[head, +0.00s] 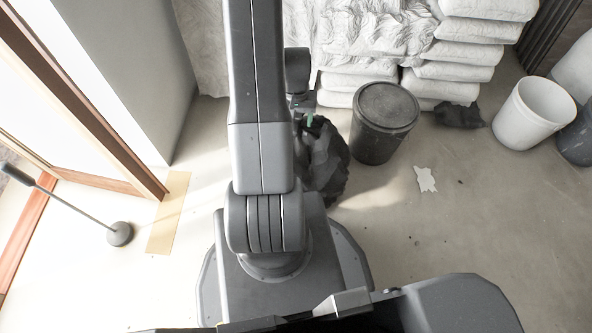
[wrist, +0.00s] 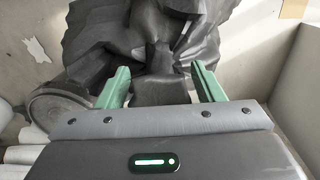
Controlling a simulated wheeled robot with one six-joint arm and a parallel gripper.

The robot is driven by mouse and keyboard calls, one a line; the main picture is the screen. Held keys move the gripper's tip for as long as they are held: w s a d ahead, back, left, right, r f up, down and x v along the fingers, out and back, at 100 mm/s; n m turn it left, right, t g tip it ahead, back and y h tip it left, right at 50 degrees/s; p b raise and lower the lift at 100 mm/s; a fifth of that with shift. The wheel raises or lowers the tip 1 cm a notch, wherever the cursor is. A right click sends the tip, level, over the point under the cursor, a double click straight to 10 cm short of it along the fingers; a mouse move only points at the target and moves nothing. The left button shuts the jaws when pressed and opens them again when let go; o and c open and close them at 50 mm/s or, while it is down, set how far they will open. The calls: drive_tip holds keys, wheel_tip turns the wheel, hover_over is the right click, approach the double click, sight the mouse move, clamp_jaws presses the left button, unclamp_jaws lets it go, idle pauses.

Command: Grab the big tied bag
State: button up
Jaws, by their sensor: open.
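The big tied bag (head: 328,168) is dark grey and crumpled. It stands on the floor right of my arm, which hides part of it in the head view. In the wrist view the bag (wrist: 205,25) fills the top middle, with its gathered neck between my fingers. My gripper (wrist: 160,72) is open, with one green finger on each side of the neck. I cannot tell whether either finger touches it. In the head view only a bit of green of my gripper shows at the bag's far end.
A dark lidded bin (head: 383,122) stands close right of the bag. White sacks (head: 455,65) are stacked behind it. A white bucket (head: 533,112) and a small dark crumpled piece (head: 459,114) are farther right. The floor at right is mostly clear.

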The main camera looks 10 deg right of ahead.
wheel_tip(320, 180, down, 2)
drive_tip(key=shift+f, duration=0.1)
clamp_jaws()
drive_tip(key=shift+w+r, duration=0.1)
drive_tip(key=shift+r, duration=0.15)
